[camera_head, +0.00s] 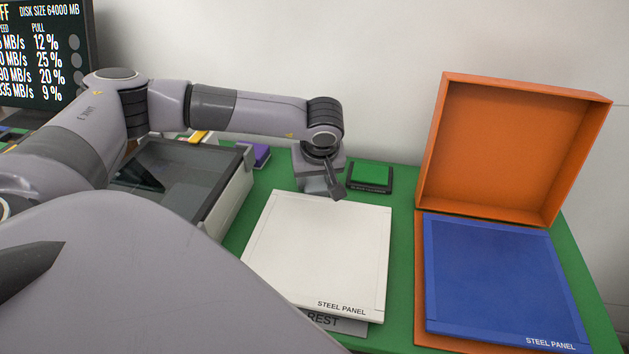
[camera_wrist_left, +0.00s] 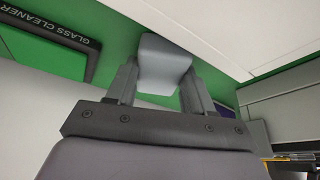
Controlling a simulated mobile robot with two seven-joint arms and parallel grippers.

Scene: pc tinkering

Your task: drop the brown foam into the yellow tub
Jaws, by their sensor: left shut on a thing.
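My left gripper (camera_head: 325,188) reaches down at the back of the table, just beyond the white steel panel. In the left wrist view its two fingers are shut around a smooth blue-grey block (camera_wrist_left: 163,66). In the head view a bit of that block shows beside the fingers, partly hidden by them. I cannot tell whether the block touches the table. I see no brown foam. I cannot make out a yellow tub; only a small yellow piece (camera_head: 199,137) shows behind the dark-topped case. My right gripper is not in view.
The white steel panel (camera_head: 320,250) lies mid-table. The glass cleaner pad (camera_head: 371,176) is right of the gripper. An open orange box (camera_head: 500,150) and a blue steel panel (camera_head: 500,280) are at right. A dark-topped case (camera_head: 180,180) and a purple item (camera_head: 258,153) are at left.

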